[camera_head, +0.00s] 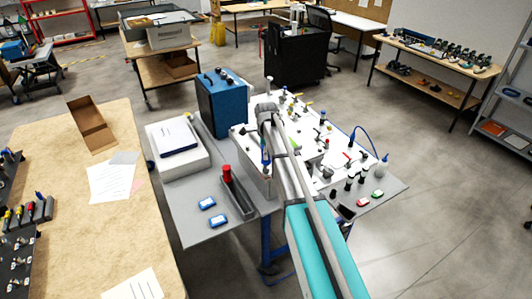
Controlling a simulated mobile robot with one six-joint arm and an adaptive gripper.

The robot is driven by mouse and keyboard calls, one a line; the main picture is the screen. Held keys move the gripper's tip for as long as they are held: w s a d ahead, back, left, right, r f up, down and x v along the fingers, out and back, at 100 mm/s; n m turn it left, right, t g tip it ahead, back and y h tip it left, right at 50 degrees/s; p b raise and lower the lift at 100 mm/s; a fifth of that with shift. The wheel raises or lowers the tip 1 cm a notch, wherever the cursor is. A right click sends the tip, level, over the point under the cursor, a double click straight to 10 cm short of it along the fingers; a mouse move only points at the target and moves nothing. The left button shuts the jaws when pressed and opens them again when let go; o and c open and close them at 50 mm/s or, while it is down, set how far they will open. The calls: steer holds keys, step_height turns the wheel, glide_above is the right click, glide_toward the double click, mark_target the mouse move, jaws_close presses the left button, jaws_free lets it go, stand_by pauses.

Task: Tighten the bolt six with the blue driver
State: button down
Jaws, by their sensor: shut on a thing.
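My gripper (265,146) is at the end of my arm, over the front left part of the white analyser panel (243,140). It is small and partly covered by my own arm. It is shut on the blue driver (265,157), a narrow blue shape pointing down below it. I cannot tell whether the driver's tip touches a bolt. Several small knobs and bolts with black, red and yellow parts stand on the panel. I cannot tell which one is bolt six, and my arm hides part of the panel.
The blue box (220,103) stands left of the panel, close to my arm. A white case (178,148), a dark tray with a red-topped bottle (229,178) and two blue items lie on the grey table (205,235). A wooden table (75,240) is at left.

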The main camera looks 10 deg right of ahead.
steer(key=m, duration=1.2)
stand_by(0.4)
steer(key=shift+c, duration=1.3)
jaws_free()
steer(key=shift+a, duration=0.1)
